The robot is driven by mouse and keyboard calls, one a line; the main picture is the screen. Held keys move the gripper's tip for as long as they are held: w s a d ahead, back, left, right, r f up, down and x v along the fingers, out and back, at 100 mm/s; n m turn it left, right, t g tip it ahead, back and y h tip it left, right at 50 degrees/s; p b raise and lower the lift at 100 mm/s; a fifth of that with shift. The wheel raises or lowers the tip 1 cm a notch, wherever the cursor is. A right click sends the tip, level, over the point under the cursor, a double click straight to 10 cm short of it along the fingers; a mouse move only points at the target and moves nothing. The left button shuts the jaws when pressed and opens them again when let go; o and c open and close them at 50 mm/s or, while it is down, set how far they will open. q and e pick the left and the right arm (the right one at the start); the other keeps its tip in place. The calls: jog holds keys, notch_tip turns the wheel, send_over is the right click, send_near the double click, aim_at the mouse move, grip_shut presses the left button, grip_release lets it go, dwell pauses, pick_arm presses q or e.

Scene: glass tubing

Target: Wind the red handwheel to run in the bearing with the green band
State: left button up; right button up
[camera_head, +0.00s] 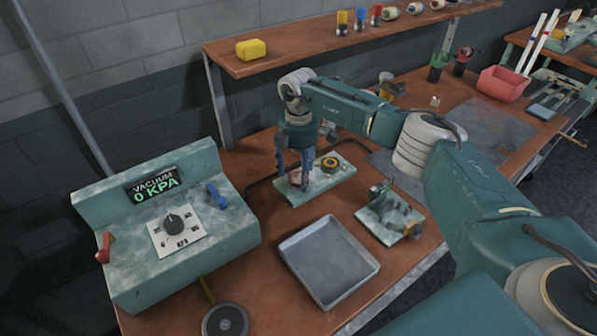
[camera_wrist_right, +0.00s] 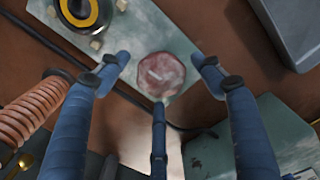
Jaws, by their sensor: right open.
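A round, worn red part (camera_wrist_right: 161,75), which looks like the red handwheel, sits on a pale green base plate (camera_head: 325,185) on the bench. In the head view the handwheel (camera_head: 296,178) is partly hidden by my right gripper (camera_head: 294,172). The gripper points down over it. In the right wrist view the blue fingers of my right gripper (camera_wrist_right: 160,80) are spread around the handwheel, with gaps visible. A black fitting with a yellow ring (camera_head: 329,163) is on the same plate. I cannot make out which bearing has the green band. My left gripper is out of view.
A vacuum console (camera_head: 185,212) reading 0 KPA stands at left. An empty grey tray (camera_head: 328,262) lies in front, with a second fixture (camera_head: 393,216) to its right. A shelf (camera_head: 300,40) behind holds small coloured items. A red bin (camera_head: 502,84) stands far right.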

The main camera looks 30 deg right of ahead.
aim_at(298, 175)
notch_tip(298, 175, up, 12)
dwell(0.6)
